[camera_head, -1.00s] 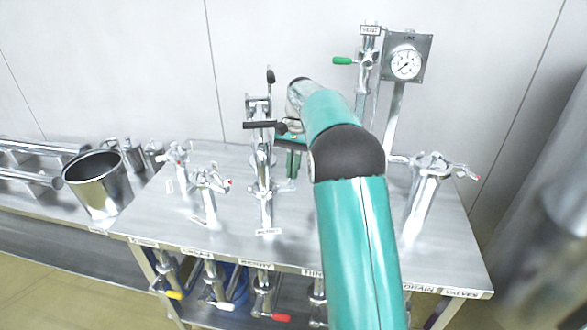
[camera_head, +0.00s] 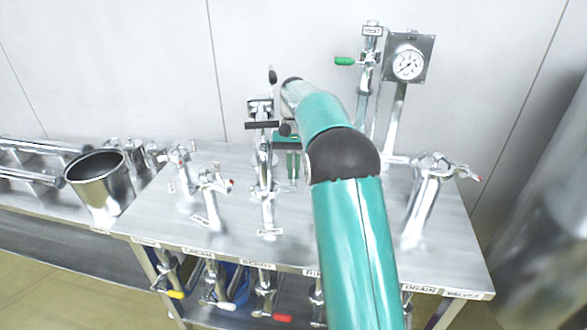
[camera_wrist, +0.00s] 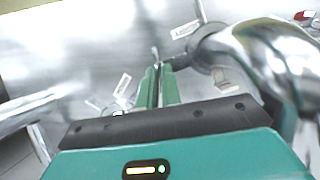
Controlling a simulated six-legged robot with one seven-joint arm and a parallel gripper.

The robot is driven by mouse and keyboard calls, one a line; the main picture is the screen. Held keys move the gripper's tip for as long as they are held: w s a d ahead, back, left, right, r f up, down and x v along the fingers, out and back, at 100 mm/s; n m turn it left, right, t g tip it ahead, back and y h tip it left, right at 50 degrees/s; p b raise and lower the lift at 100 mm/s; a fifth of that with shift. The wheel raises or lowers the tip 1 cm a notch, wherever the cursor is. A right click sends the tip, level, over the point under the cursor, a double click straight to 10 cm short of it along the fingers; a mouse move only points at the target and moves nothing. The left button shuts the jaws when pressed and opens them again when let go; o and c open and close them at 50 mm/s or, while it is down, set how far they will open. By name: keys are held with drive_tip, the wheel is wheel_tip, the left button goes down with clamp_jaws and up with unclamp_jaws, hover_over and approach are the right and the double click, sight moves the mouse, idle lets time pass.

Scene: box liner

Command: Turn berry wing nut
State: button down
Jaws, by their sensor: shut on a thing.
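The berry pipe (camera_head: 265,190) is a shiny upright metal fitting in the middle of the table, with a small label at its foot. My gripper (camera_head: 291,165) is just right of this pipe, its green fingers pointing down and partly behind my arm. In the wrist view the two green fingers (camera_wrist: 158,82) are close together. A small metal piece, seemingly the wing nut (camera_wrist: 155,53), shows at their tips. Its wings are mostly hidden by the fingers, and I cannot tell how far it is turned.
Two shorter fittings (camera_head: 212,195) with red-tipped levers stand to the left, and another (camera_head: 425,190) to the right. A gauge (camera_head: 408,65) and a green-handled valve (camera_head: 345,61) rise at the back. A steel pot (camera_head: 98,182) is at far left. Coloured-handle valves hang below the table edge.

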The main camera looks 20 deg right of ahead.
drive_tip(key=c, duration=1.6)
unclamp_jaws()
drive_tip(key=shift+f, duration=0.1)
